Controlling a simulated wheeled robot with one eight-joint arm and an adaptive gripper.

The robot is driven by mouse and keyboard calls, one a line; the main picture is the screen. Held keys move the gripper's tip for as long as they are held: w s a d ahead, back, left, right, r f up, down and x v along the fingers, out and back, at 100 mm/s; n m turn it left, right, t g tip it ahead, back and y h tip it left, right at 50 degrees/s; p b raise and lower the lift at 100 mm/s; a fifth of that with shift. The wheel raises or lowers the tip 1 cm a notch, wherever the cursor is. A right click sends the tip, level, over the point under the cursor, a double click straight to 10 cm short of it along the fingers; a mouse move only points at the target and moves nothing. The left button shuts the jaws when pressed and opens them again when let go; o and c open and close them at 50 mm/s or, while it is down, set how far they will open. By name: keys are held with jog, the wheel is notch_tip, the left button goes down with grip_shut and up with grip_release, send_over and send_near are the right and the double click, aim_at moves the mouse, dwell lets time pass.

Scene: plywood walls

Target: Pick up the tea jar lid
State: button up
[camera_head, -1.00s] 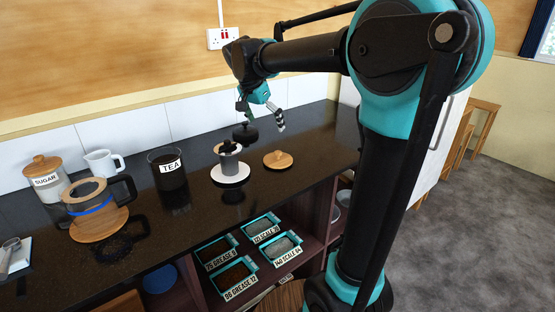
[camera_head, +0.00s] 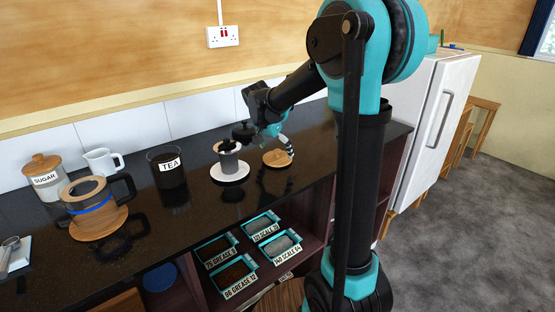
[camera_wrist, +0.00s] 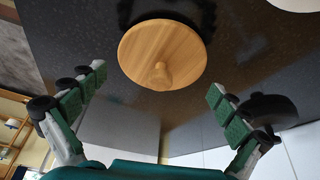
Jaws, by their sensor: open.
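The tea jar lid (camera_head: 274,158) is a round wooden disc with a knob, lying on the dark counter right of the grey canister. In the wrist view the lid (camera_wrist: 150,45) lies knob towards me, between and slightly beyond the fingertips. The TEA jar (camera_head: 169,178) stands without a lid to the left. My gripper (camera_head: 276,140) is over the lid with its fingers spread. In the wrist view my gripper (camera_wrist: 157,80) is open and empty, one finger on each side of the lid's knob, not touching it. The far finger is partly hidden in the head view.
A sugar jar (camera_head: 45,183), a white jug (camera_head: 102,162) and a glass pot on a wooden board (camera_head: 98,228) are further left. Labelled trays (camera_head: 228,275) sit on the shelf below.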

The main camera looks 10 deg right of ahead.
jog(key=shift+x, duration=0.8)
jog(key=shift+c, duration=0.2)
jog(key=shift+s, duration=0.1)
jog(key=c, duration=1.1)
